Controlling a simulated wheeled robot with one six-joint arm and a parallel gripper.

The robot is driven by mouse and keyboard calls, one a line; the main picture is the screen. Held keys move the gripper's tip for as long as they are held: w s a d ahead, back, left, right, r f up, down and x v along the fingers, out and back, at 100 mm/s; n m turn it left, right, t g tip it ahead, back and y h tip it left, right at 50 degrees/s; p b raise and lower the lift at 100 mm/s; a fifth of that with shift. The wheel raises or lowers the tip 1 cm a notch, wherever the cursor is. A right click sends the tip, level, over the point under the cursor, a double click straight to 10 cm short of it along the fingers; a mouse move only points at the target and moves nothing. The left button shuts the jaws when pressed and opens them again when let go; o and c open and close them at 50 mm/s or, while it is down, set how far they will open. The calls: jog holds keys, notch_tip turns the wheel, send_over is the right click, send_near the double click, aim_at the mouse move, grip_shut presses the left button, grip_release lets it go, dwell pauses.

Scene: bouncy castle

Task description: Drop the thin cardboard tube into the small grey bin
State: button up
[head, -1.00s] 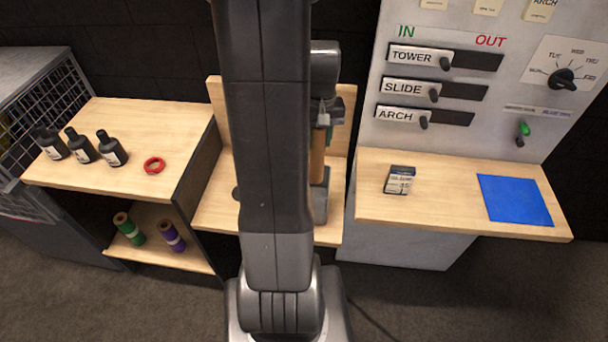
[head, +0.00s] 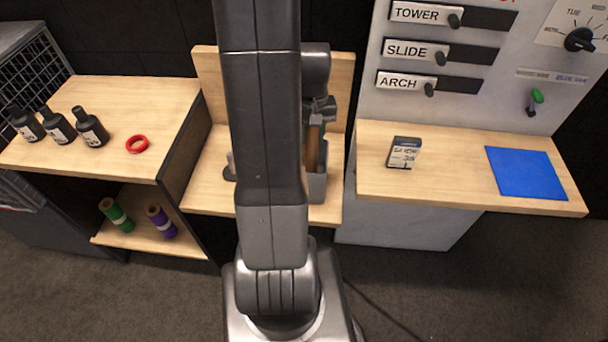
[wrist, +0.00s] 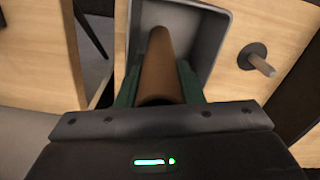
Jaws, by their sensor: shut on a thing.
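The thin cardboard tube (wrist: 160,62) is brown and upright between the two green fingers of my gripper (wrist: 158,85) in the wrist view. My gripper is shut on it. The small grey bin (wrist: 212,45) is open-topped and lies around the tube's far end in that view. In the head view the tube (head: 311,150) stands below my gripper (head: 319,112), and its lower part is hidden behind the front wall of the bin (head: 317,190). I cannot see whether the tube's end touches the bin floor. My arm hides part of the bin's surroundings.
The bin stands on a wooden shelf (head: 205,190) with a backboard. A peg on a round base (wrist: 254,60) stands beside the bin. Left are black bottles (head: 92,128) and a red ring (head: 137,144). A small box (head: 404,153) and blue mat (head: 527,172) lie right.

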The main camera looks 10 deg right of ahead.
jog(key=shift+f, duration=0.35)
jog(key=o, duration=1.3)
notch_tip(320, 180, up, 14)
jog(key=shift+f, duration=0.1)
notch_tip(320, 180, down, 14)
notch_tip(320, 180, up, 4)
jog(key=p, duration=0.3)
jog(key=shift+r, duration=0.2)
